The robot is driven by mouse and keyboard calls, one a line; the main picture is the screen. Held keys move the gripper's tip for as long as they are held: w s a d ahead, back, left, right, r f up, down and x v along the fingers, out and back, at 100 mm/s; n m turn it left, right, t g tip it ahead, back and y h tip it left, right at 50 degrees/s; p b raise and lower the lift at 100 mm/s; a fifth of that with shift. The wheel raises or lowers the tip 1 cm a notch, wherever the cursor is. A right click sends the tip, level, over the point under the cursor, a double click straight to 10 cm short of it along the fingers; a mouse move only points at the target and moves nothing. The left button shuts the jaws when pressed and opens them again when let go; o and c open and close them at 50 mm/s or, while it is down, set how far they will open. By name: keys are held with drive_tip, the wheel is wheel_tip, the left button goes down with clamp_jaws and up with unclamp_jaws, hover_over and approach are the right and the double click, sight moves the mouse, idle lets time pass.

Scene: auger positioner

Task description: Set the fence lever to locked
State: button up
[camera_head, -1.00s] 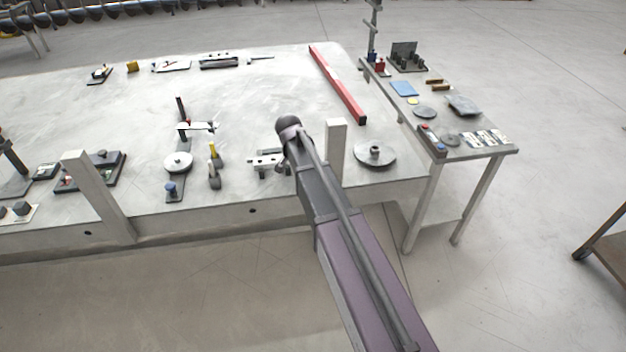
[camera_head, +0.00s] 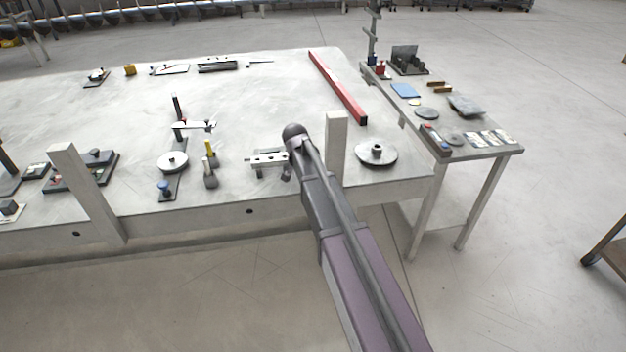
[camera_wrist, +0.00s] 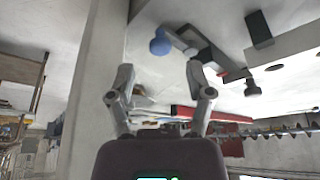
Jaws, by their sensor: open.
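No part is clearly marked as the fence lever; I cannot tell its setting. A small upright yellow-topped handle (camera_head: 209,149) on a grey base stands on the table, left of my arm's end. Left of it is a fixture with a round pale disc (camera_head: 173,161) and a blue knob (camera_head: 164,187) at its front. In the wrist view a blue knob (camera_wrist: 159,44) shows beyond my fingertips. My gripper (camera_wrist: 160,72) is open, with nothing between its fingers. In the head view my arm largely hides the gripper, near a small pale metal block (camera_head: 266,160).
The pale table (camera_head: 250,100) has a clear middle. A pale upright post (camera_head: 336,145) stands just right of my arm, with a round disc (camera_head: 376,153) beyond it. Another post (camera_head: 85,190) is at left. A long red bar (camera_head: 338,88) lies at the back right.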

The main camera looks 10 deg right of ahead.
drive_tip(key=shift+b+x, duration=1.25)
drive_tip(key=shift+x, duration=0.45)
drive_tip(key=shift+c, duration=0.2)
clamp_jaws()
